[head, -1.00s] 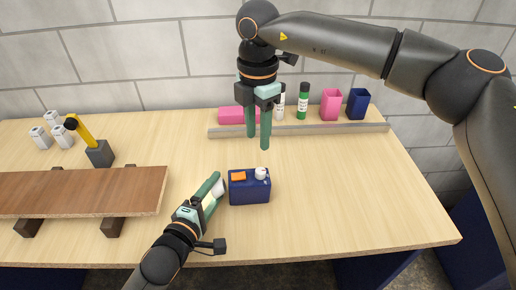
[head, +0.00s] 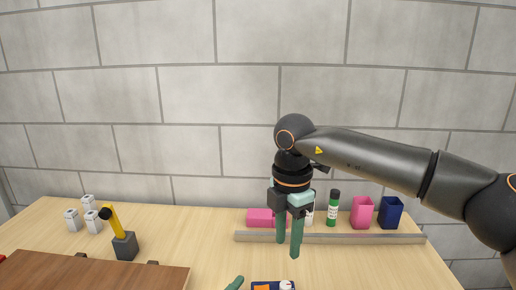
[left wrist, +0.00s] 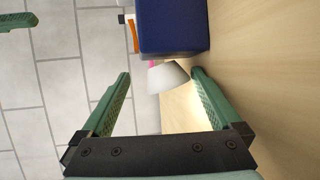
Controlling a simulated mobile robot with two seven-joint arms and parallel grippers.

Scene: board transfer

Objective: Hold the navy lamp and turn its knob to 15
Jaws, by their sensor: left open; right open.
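The navy lamp (head: 272,286) shows only as a strip at the bottom edge of the head view, with part of its orange patch and white knob (head: 286,285). In the left wrist view the navy lamp body (left wrist: 172,28) is at the top, with a white cone-shaped shade (left wrist: 167,77) on its near side. My left gripper (left wrist: 160,74) is open, its fingers on either side of the shade; the right-hand finger is very close to it, contact unclear. My right gripper (head: 288,249) is open and empty, pointing down above the lamp.
A grey rail (head: 340,239) crosses the table's back, with a pink box (head: 260,217), a green bottle (head: 332,210), and pink (head: 361,213) and navy (head: 391,213) cups behind it. A yellow-armed lamp (head: 123,243), white canisters (head: 72,221) and a brown board (head: 100,277) are left.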

